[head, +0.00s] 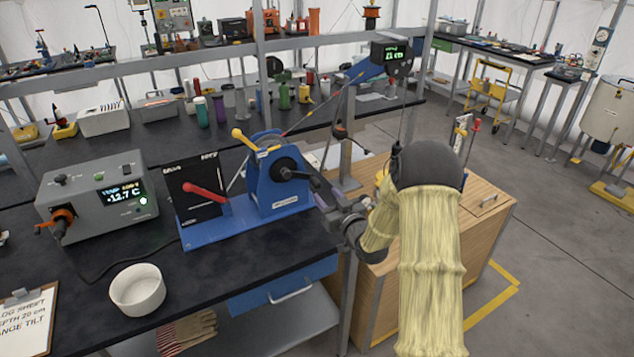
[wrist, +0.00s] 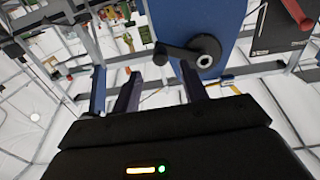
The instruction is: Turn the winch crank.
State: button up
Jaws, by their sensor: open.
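The winch (head: 282,198) is a blue housing on a blue base on the dark bench. Its black crank (head: 298,174) sticks out on the right side, its arm pointing right towards my gripper. In the wrist view the crank (wrist: 180,52) runs left from a round hub on the blue winch (wrist: 165,15). My gripper (head: 325,203) is at the bench's right edge, just below and right of the crank's end. In the wrist view my gripper (wrist: 161,72) is open, and the crank's knob appears between its fingertips. I cannot tell whether they touch.
A black panel with a red lever (head: 205,190) stands left of the winch. A yellow lever (head: 242,138) rises behind it. A grey temperature box (head: 95,205) and white bowl (head: 138,289) are further left. A wooden cabinet (head: 487,228) stands right of the bench.

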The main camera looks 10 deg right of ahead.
aim_at(318, 187)
jog(key=p+x, duration=0.1)
jog(key=x, duration=0.6)
jog(key=shift+w, duration=0.1)
jog(key=shift+c, duration=0.3)
jog(key=shift+a+f, duration=0.1)
grip_shut()
